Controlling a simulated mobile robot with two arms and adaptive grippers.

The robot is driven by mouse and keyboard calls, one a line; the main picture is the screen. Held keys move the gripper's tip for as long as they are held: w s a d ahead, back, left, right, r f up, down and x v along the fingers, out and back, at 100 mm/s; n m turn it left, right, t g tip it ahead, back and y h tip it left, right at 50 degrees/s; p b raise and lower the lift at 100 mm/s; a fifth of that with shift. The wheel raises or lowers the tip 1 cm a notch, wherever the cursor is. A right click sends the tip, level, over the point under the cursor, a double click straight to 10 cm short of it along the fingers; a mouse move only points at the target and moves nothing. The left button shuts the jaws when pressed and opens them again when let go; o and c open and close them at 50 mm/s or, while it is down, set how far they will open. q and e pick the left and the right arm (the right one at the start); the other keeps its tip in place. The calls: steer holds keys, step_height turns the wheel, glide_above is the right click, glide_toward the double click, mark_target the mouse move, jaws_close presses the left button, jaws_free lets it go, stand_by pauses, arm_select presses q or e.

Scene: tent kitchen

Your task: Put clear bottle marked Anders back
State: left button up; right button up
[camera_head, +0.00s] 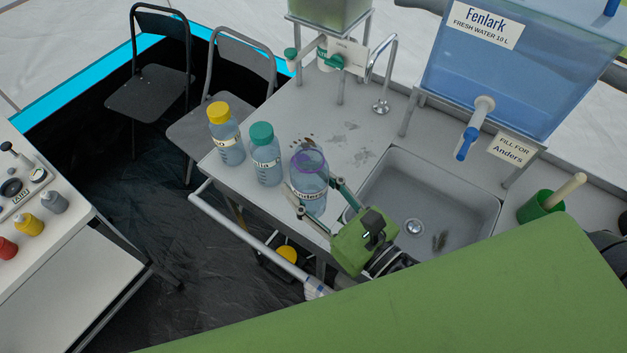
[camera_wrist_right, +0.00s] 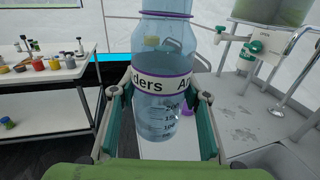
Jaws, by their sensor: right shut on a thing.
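The clear bottle marked Anders (camera_head: 310,184) has a purple rim and a white label with purple edges. It is upright at the counter's front edge, left of the sink. My right gripper (camera_head: 314,200) is shut around its body, one finger on each side. In the right wrist view the bottle (camera_wrist_right: 160,115) fills the middle, its label reading "ders A", between the gripper's fingers (camera_wrist_right: 163,112). I cannot tell whether its base touches the counter. A small purple thing (camera_wrist_right: 187,107) shows behind it. My left gripper is not in view.
A yellow-capped bottle (camera_head: 226,140) and a teal-capped bottle (camera_head: 265,160) stand left of it on the counter (camera_head: 365,115). The sink (camera_head: 440,190) is to the right, below a blue Fenlark water tank (camera_head: 510,80) with a sign "Fill for Anders" (camera_head: 510,149). A rail (camera_head: 250,235) runs along the front.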

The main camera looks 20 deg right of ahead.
steer(key=shift+w+d+f, duration=0.2)
steer(key=shift+w+d, duration=0.1)
steer(key=shift+w, duration=0.3)
steer(key=shift+w+d+f, duration=0.15)
steer(key=shift+w+d, duration=0.1)
steer(key=shift+w, duration=0.3)
steer(key=shift+w+d+f+p, duration=0.1)
steer(key=shift+w+d+f, duration=0.4)
steer(key=shift+f, duration=1)
steer(key=shift+w+d+f+p, duration=0.15)
steer(key=shift+w+f, duration=0.65)
steer(key=shift+f, duration=0.75)
steer(key=shift+w+d+f+p, duration=0.1)
steer(key=shift+w+d+f, duration=0.4)
steer(key=shift+f, duration=1)
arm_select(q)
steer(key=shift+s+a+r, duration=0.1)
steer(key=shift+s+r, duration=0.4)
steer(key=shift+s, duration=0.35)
arm_select(e)
steer(key=shift+w+a, duration=0.15)
steer(key=shift+a, duration=0.05)
steer(key=shift+f, duration=0.2)
steer(key=o, duration=1.2)
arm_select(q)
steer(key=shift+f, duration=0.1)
